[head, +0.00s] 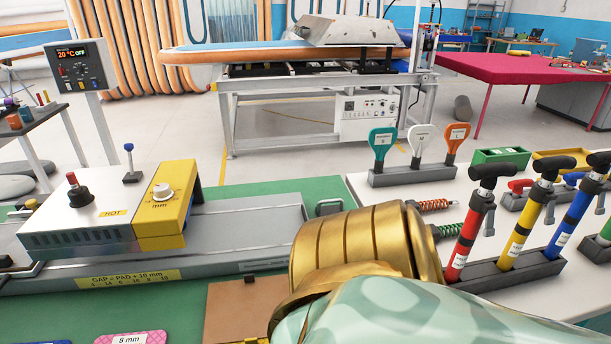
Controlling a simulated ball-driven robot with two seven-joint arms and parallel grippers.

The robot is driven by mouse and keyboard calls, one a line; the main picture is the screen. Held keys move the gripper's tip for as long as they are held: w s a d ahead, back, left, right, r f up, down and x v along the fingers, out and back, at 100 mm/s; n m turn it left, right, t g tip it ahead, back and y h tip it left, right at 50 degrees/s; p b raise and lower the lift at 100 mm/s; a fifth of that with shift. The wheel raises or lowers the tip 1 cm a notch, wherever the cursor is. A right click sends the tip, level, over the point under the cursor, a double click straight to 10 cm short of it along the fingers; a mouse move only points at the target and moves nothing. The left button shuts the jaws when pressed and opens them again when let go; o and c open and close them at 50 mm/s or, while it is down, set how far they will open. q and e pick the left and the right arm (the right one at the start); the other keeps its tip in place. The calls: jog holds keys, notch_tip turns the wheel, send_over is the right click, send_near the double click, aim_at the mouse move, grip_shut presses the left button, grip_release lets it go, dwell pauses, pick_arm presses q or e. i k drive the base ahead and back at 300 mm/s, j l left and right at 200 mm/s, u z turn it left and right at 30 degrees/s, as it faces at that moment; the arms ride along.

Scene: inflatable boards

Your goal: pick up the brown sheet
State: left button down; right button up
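The brown sheet (232,309) lies flat on the green work surface at the bottom middle of the head view. Its right part is hidden behind a gold and mint-patterned arm of mine, which comes in from the lower right. A small dark mark or fitting shows at the sheet's far edge. The arm's gold ringed section is over or beside the sheet's right side; I cannot tell whether it touches.
A grey and yellow heater unit (110,222) marked HOT stands behind left on a grey rail. A pink 8 mm pad (130,338) lies left of the sheet. Red, yellow and blue hand pumps (520,228) stand at right. Orange, white and green paddles (420,140) stand behind.

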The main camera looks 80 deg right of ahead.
aim_at(238, 311)
jog(key=k+l+z, duration=0.1)
jog(key=z, duration=1.7)
jog(key=i+l, duration=0.05)
